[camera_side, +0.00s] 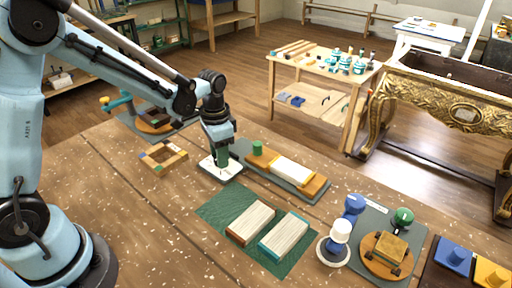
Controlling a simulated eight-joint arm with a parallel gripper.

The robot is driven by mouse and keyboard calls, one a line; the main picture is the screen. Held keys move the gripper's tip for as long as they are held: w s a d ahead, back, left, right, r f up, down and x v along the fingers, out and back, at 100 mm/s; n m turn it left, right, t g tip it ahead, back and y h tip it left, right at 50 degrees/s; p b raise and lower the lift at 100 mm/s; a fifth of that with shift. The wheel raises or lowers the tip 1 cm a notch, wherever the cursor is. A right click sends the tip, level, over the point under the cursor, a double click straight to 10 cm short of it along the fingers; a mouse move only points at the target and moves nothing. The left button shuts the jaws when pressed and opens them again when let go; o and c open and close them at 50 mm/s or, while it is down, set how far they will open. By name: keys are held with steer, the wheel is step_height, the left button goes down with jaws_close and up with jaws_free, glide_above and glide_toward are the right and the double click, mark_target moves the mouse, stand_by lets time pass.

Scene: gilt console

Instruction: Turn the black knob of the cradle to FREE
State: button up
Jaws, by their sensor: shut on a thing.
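My gripper (221,150) is low over the bench, left of centre. It is shut on a green upright grip (222,158), which stands over a pale flat plate (213,170); whether the plate rests on the bench is hard to tell. Two fixtures look like cradles. The near right one (385,262) has a wooden disc, a gold-topped block and small dark parts (396,271) at the block's edges. The far left one (155,122) has a disc with a dark block. I cannot tell which dark part is the black knob; the word FREE is not readable.
A grey board (318,197) with a green peg and a white block lies right of my gripper. A green mat (268,263) with two pale blocks lies in front.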

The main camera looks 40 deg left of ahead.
steer(key=n, duration=0.5)
steer(key=shift+n, duration=2.6)
steer(key=o, duration=1)
steer(key=shift+o, duration=0.2)
steer(key=shift+r, duration=0.1)
step_height(320, 180, up, 12)
steer(key=shift+s, duration=0.1)
